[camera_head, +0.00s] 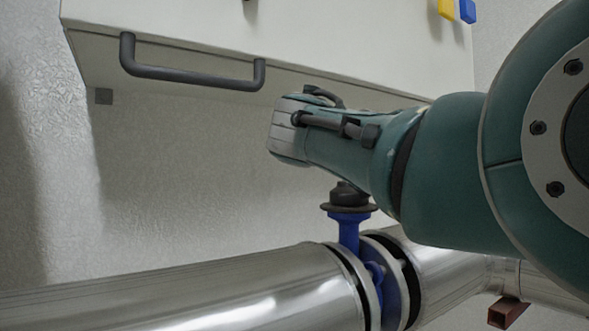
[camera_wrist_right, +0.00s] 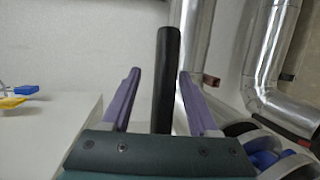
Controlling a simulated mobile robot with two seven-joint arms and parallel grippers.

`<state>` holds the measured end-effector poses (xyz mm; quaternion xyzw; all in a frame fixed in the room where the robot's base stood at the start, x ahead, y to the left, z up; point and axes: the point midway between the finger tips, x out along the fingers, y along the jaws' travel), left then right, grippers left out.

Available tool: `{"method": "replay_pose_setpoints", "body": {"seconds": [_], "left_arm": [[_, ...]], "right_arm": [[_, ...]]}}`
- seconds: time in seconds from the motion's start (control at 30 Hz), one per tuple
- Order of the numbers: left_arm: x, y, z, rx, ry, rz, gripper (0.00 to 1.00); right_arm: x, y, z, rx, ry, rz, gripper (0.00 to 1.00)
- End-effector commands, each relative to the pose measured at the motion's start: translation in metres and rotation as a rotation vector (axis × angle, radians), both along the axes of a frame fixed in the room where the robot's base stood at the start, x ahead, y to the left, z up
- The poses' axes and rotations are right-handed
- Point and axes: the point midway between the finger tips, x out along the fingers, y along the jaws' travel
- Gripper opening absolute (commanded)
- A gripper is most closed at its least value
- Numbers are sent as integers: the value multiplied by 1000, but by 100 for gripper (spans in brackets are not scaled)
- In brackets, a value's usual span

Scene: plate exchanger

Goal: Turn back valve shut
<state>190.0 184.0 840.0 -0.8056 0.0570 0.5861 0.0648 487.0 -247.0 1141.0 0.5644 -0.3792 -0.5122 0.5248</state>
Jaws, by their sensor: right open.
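The valve has a blue body (camera_head: 348,230) with a dark round top (camera_head: 348,195) and sits on the silver pipe in the head view. Blue parts between flanges also show at lower right in the right wrist view (camera_wrist_right: 265,158). A long black bar (camera_wrist_right: 168,85), which looks like a valve lever, stands between the two purple fingers of my right gripper (camera_wrist_right: 159,73). The gripper is open, with a gap on both sides of the bar. In the head view my right arm covers the gripper's fingers and the lever. My left gripper is not in view.
A white cabinet (camera_head: 270,35) with a dark handle (camera_head: 190,76) hangs above. Yellow (camera_head: 446,9) and blue (camera_head: 467,11) small parts stick out at its upper right. A large silver pipe (camera_head: 200,297) runs along the bottom. Open wall lies left of the valve.

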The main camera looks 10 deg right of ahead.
Motion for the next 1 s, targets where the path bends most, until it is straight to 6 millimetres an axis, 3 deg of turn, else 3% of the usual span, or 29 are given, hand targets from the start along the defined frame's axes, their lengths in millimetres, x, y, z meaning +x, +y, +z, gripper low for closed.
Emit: {"method": "replay_pose_setpoints", "body": {"seconds": [0.17, 0.73, 0.9, 1.0], "left_arm": [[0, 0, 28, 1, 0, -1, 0], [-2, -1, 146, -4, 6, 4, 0], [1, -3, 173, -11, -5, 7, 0], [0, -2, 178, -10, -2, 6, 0]], "right_arm": [[0, 0, 31, -2, -2, 0, 61], [2, 1, 167, -9, -18, 7, 61], [1, 1, 192, -5, -9, 3, 61], [0, 0, 198, -3, -6, 1, 61]]}}
